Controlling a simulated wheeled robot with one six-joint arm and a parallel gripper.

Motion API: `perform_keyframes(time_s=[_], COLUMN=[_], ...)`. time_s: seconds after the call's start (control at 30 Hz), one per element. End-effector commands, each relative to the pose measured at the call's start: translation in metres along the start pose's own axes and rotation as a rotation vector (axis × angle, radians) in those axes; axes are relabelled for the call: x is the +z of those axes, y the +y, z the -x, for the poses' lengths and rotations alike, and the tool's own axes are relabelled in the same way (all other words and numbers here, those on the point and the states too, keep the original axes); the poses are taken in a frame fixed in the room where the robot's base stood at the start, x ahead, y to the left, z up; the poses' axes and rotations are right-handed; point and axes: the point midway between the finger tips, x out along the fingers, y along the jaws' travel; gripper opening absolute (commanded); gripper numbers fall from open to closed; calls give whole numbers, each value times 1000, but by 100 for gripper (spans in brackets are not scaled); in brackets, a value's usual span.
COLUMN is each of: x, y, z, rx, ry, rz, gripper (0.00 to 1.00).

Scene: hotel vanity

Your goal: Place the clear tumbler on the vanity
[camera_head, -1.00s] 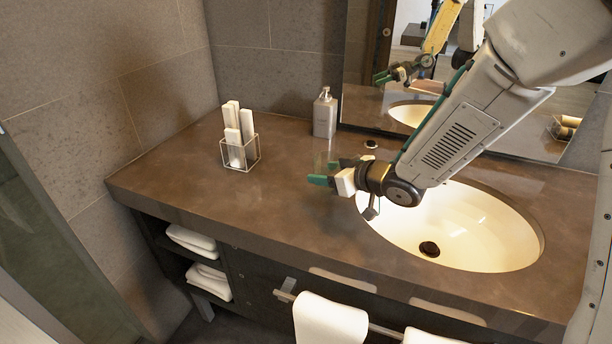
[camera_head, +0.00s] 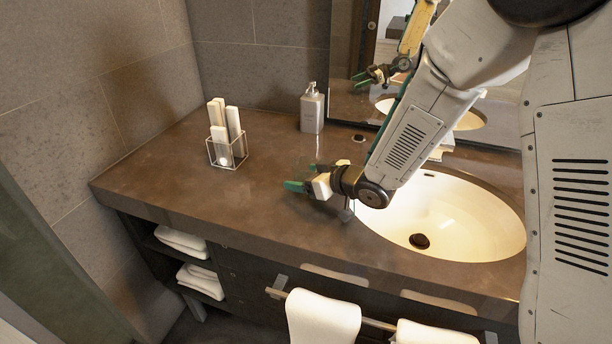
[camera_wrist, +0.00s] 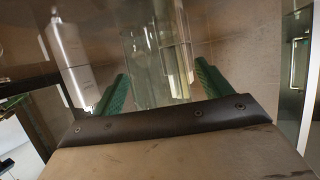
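The clear tumbler (camera_wrist: 155,65) is see-through and upright between the two green fingers of my gripper (camera_wrist: 162,80) in the wrist view. The fingers lie along its two sides and appear to hold it. In the head view, my gripper (camera_head: 304,177) is low over the brown vanity (camera_head: 230,195), left of the sink. The tumbler is only a faint outline there. I cannot tell whether its base touches the vanity top.
A wire holder (camera_head: 228,152) with white boxes stands at the left. A soap dispenser (camera_head: 312,108) stands at the back by the mirror. The sink (camera_head: 450,215) is at the right. The vanity top between holder and gripper is clear. Towels (camera_head: 322,318) hang in front.

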Motion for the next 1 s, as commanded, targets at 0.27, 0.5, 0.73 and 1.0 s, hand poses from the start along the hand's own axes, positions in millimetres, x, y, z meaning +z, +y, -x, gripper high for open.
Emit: perform_keyframes(time_s=[0.27, 0.5, 0.73, 1.0], x=[-1, -4, -4, -4], y=[0, 1, 1, 1], z=[0, 26, 76, 115], rx=[0, 3, 4, 2], ry=[0, 1, 1, 1], rz=[0, 1, 0, 0], gripper=[79, 79, 79, 79])
